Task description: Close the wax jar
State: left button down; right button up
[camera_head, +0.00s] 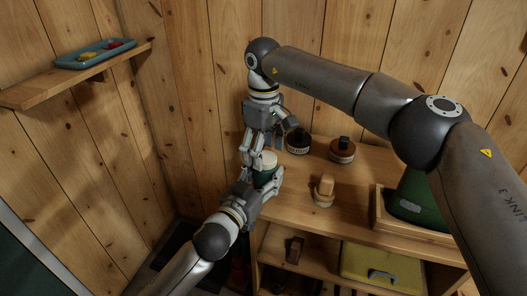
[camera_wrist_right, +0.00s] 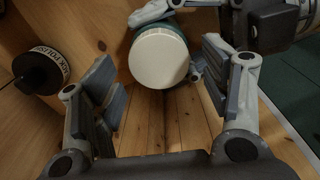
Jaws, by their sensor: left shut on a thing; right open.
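I cannot tell how tightly the lid sits. My left gripper (camera_head: 266,182) is shut around the jar's body from the near side, and its fingers hide part of it. My right gripper (camera_head: 257,149) reaches down from above. In the right wrist view its fingers (camera_wrist_right: 163,75) are open and apart, one either side of the lid, with nothing between the pads.
A green object (camera_head: 410,200) sits in a wooden tray. A wall shelf (camera_head: 125,63) holds a blue tray (camera_head: 95,53).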

notch_tip(320, 180, up, 4)
jog(key=shift+f, duration=0.1)
jog(key=shift+c, duration=0.3)
